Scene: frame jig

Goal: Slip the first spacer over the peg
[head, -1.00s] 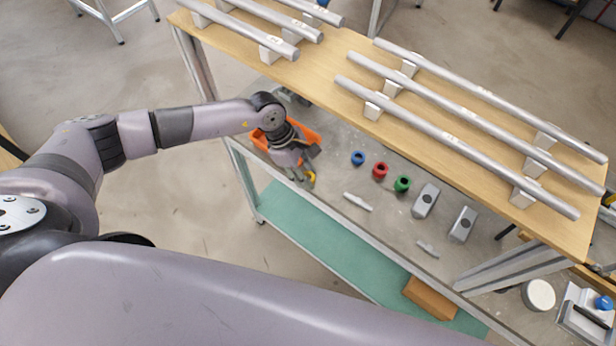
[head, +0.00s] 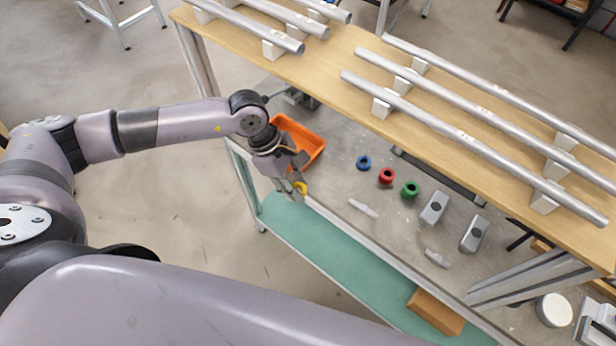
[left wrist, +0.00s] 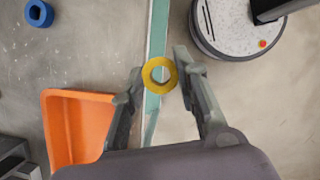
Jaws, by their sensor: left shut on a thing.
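My left gripper (head: 296,187) is shut on a yellow ring-shaped spacer (head: 301,189), at the near edge of the grey bench, beside the orange tray. In the left wrist view the yellow spacer (left wrist: 160,73) sits between the two fingertips, its hole facing the camera. Blue (head: 363,162), red (head: 387,176) and green (head: 410,189) rings stand in a row on the bench, apart from the gripper. Two grey blocks with dark round spots (head: 434,207) (head: 474,233) stand further right. I cannot tell which thing is the peg. My right gripper is not in view.
The orange tray (head: 314,158) lies just behind the gripper. Two pale small parts (head: 363,207) (head: 437,258) lie on the bench. A wooden shelf with metal bars (head: 480,140) overhangs its far side. A green lower shelf (head: 330,248) is below.

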